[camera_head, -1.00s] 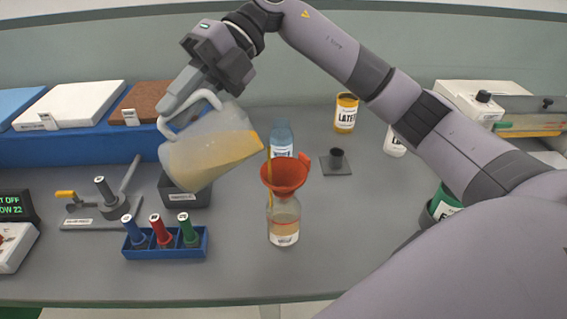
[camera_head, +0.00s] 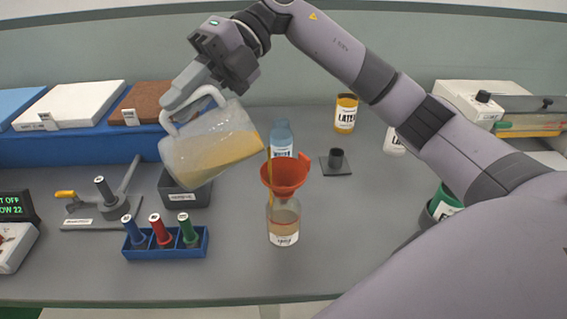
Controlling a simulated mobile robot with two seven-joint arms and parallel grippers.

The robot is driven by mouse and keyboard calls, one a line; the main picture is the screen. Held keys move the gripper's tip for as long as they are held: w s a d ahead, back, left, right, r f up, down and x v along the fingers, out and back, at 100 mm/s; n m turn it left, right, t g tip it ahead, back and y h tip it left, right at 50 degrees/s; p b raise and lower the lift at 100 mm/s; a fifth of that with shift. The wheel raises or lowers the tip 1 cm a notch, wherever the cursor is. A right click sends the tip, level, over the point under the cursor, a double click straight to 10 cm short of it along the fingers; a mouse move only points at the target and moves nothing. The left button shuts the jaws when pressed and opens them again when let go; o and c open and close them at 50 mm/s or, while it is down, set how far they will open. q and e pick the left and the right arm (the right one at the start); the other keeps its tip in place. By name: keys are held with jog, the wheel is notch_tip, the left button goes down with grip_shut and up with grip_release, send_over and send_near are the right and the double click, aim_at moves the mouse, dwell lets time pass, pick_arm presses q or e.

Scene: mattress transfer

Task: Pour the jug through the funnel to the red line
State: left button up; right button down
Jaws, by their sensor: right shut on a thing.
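My right gripper (camera_head: 202,95) is shut on the handle of a clear jug (camera_head: 190,148). The jug is tilted, its lip toward the right, with pale yellow liquid inside. A thin yellow stream runs from the lip into the orange-red funnel (camera_head: 286,176). The funnel sits upright in the mouth of a clear bottle (camera_head: 284,220) with a white label. The bottle holds tan liquid, and a thin red line shows on its side. The exact level against the line is hard to tell. My left gripper is not in view.
A grey bin (camera_head: 185,193) is under the jug. A blue-capped bottle (camera_head: 281,139) stands behind the funnel. A small black stand (camera_head: 336,163) is behind right.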

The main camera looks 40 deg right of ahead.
jog(key=shift+s+d+r+y, duration=0.1)
jog(key=shift+d+r+y, duration=0.35)
jog(key=shift+r+y, duration=0.05)
dwell(0.8)
jog(key=shift+s+d+r+n+y+b, duration=0.2)
jog(key=shift+d+n+y+b, duration=0.15)
jog(key=shift+d, duration=0.2)
dwell(0.4)
